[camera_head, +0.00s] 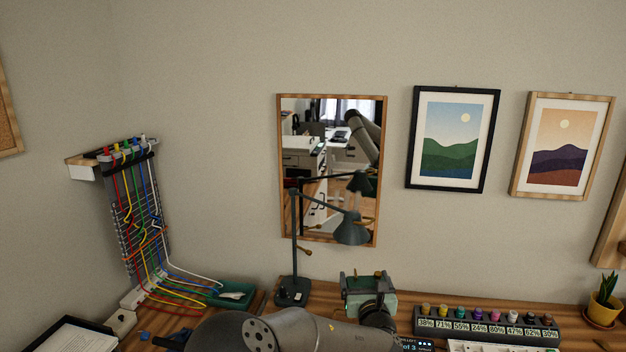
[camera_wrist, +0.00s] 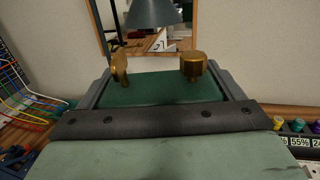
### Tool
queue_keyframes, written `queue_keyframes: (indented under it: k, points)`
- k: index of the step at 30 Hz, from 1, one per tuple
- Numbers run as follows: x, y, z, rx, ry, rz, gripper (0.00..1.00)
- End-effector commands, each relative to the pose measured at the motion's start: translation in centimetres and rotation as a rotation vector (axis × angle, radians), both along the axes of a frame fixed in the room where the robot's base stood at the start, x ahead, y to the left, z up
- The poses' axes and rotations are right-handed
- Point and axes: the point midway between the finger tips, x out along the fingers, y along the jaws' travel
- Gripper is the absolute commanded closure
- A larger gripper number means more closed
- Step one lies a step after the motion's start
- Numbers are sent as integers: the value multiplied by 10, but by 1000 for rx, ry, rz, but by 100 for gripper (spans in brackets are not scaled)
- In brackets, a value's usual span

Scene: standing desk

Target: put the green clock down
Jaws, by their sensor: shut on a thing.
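The green clock (camera_wrist: 150,90) is dark green with two brass knobs on its near side in the wrist view. My gripper (camera_wrist: 160,82) is shut on it, with a grey finger along its left and right sides. In the head view the clock (camera_head: 366,283) shows only in part between the fingers of my gripper (camera_head: 369,277), above the back of the desk. My pale green hand covers much of it. Its dial is hidden, and I cannot tell whether its underside touches the desk.
A dark desk lamp (camera_head: 294,240) stands just left of the clock, its shade close behind. A rack of colored bottles (camera_head: 485,325) is on the right, with a potted plant (camera_head: 604,303) beyond. A mirror (camera_head: 330,120) hangs behind.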

Motion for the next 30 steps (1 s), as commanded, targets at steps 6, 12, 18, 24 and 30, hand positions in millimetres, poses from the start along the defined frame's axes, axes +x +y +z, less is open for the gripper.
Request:
queue_keyframes:
  k: [6, 12, 18, 24, 30]
  points:
    - [-5, -21, 13, 1, 4, -22, 49]
    - [-18, -18, -48, 4, 9, -14, 49]
    - [-48, -18, -131, 6, 8, -16, 49]
    - [-74, -22, -172, 1, 4, -23, 49]
    - [-114, -22, -159, 1, 1, -25, 49]
